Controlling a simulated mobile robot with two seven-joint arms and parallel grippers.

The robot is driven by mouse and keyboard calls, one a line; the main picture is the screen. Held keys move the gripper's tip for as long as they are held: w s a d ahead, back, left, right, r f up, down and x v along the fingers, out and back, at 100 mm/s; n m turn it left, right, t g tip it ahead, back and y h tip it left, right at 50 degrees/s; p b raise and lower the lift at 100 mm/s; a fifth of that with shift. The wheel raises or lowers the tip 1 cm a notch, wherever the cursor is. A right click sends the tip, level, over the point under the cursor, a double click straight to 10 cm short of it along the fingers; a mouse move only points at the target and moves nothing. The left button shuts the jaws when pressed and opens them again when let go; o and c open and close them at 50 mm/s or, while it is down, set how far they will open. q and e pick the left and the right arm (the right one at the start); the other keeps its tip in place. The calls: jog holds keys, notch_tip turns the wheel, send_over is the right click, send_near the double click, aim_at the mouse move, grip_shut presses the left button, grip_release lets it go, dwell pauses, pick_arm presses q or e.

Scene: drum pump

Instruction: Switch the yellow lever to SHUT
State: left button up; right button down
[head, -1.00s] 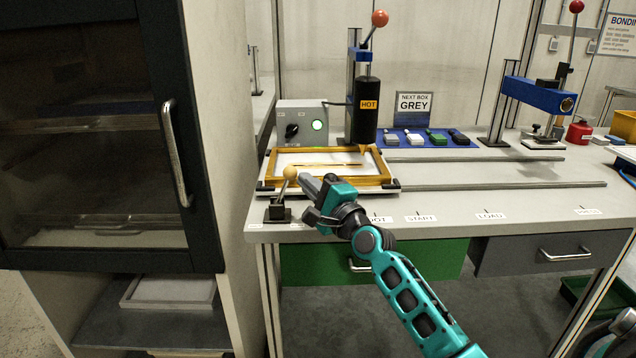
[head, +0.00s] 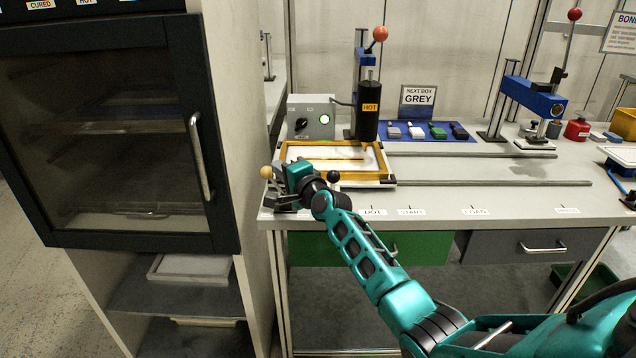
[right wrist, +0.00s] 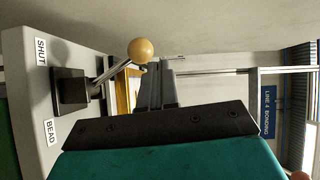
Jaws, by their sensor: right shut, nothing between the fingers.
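The lever has a yellow ball knob (head: 266,171) and stands at the bench's front left corner. In the head view the knob is left of my right gripper (head: 284,178). In the right wrist view the knob (right wrist: 142,50), metal rod and black base (right wrist: 70,90) show clearly, with the rod tilted to the SHUT label (right wrist: 40,52) side, away from BEAD (right wrist: 50,132). My right gripper is shut and empty, its fingers close beside the knob; I cannot tell whether they touch. It partly hides the lever base in the head view. My left gripper is out of view.
A yellow-framed tray (head: 400,168) lies behind the gripper, under the HOT dispenser (head: 368,118). A black ball (head: 333,175) shows right of the gripper. A dark glass-door cabinet (head: 100,130) stands close at left. The bench front to the right is clear.

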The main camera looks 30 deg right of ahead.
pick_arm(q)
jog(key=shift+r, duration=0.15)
pick_arm(e)
jog(key=shift+w+a, duration=0.2)
jog(key=shift+a, duration=0.2)
jog(key=shift+a, duration=0.1)
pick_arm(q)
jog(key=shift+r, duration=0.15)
pick_arm(e)
jog(key=shift+r, duration=0.1)
